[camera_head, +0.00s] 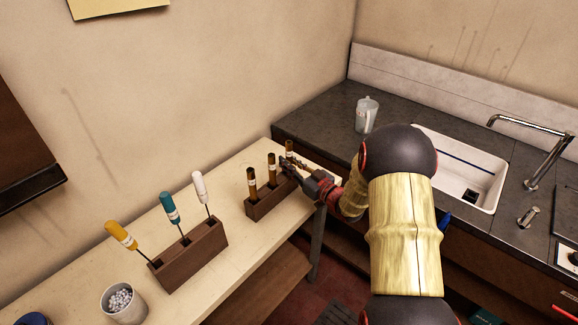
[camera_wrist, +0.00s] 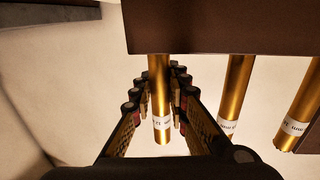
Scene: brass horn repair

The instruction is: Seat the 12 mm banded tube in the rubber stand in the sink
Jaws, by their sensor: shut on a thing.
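A dark wooden block (camera_head: 270,203) on the light bench holds three brass tubes with white bands, all upright: a left tube (camera_head: 252,184), a middle tube (camera_head: 271,171) and a right tube (camera_head: 289,147). My gripper (camera_head: 290,163) is at the right tube, its fingers shut on that tube (camera_wrist: 159,95) just below the band. In the wrist view the tube's lower end meets the block (camera_wrist: 220,30). The print on the bands is too small to read surely. The sink (camera_head: 488,160) is at the right; a small black square piece (camera_head: 470,196) on its floor may be the rubber stand.
A second block (camera_head: 190,258) with yellow, teal and white handled tools stands nearer on the bench, beside a cup of pale beads (camera_head: 122,303). A clear jug (camera_head: 367,115) stands on the dark counter left of the sink. A tap (camera_head: 540,150) reaches over the sink.

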